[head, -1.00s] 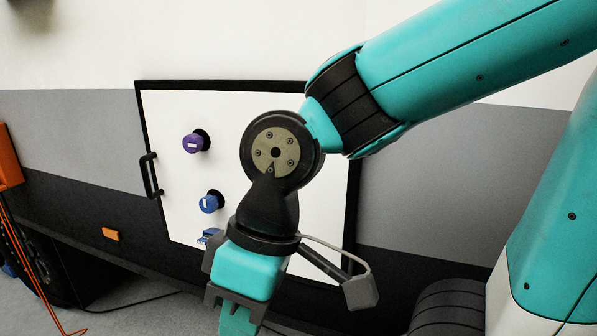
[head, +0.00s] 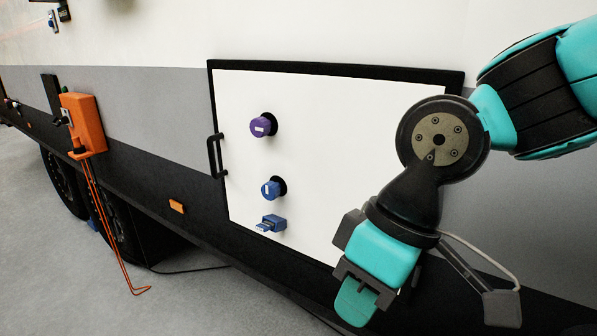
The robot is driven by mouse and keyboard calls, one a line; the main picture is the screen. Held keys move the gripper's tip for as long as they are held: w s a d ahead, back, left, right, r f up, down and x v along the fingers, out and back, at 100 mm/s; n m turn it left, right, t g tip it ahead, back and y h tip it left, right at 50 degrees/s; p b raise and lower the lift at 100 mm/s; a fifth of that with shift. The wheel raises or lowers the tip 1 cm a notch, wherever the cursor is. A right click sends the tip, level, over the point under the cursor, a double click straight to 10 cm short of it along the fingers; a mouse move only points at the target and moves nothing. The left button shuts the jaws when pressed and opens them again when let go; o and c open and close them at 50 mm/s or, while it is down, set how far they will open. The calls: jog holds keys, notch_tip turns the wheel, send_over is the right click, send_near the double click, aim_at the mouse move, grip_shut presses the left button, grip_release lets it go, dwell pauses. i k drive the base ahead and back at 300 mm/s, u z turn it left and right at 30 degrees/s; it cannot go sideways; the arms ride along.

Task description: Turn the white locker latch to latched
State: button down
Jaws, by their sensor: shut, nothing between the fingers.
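A white locker panel (head: 320,130) in a black frame is set in the vehicle's side, with a black handle (head: 215,156) on its left edge. It carries a purple knob (head: 262,126), a blue knob (head: 272,188) and a small blue bracket-like fitting (head: 271,223). No white latch can be made out for sure; a small dark fitting with a white and blue part (head: 53,20) is at the upper left, too small to read. My gripper (head: 352,308) points down, shut and empty, in front of the panel's lower right, apart from the knobs. My arm hides the panel's right part.
An orange box (head: 83,123) with orange cords hanging to the floor is on the vehicle's side at left. Wheels (head: 108,215) stand below it. A black cable lies on the grey floor (head: 140,300), which is open at lower left.

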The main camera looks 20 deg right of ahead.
aim_at(260, 127)
jog(key=z, duration=1.75)
jog(key=k, duration=1.35)
jog(key=u, duration=1.75)
jog(key=i, duration=0.5)
